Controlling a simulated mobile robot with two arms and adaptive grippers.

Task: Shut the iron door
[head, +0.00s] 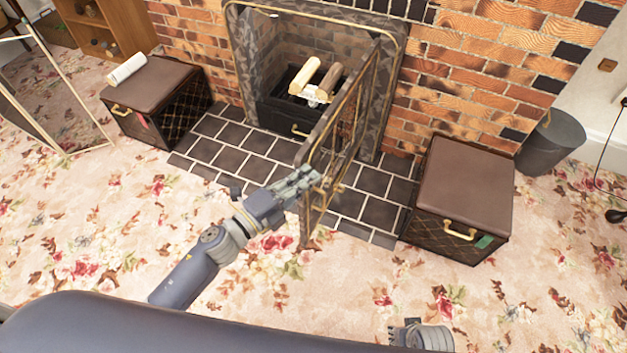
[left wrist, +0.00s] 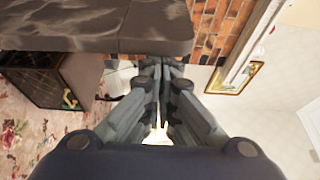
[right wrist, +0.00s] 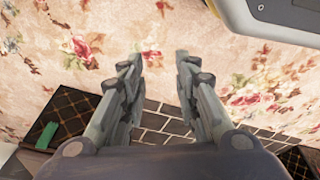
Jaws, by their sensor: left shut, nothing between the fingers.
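The iron door (head: 333,113) is a gold-edged lattice screen on the brick fireplace. It stands swung open in the head view, reaching out from the right side of the opening over the hearth. My left gripper (head: 310,180) is at the door's outer, near edge; I cannot tell whether it touches. In the left wrist view its fingers (left wrist: 158,68) are together, with nothing between them. My right gripper (head: 420,325) is low at the bottom of the head view, away from the door. In the right wrist view its fingers (right wrist: 160,60) are apart and empty.
Logs (head: 306,75) lie in a dark grate inside the fireplace. A brown-topped box (head: 465,185) stands right of the tiled hearth (head: 225,157), another (head: 155,85) left of it. A grey bucket (head: 550,140) is at the far right. The flowered carpet in front is mostly clear.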

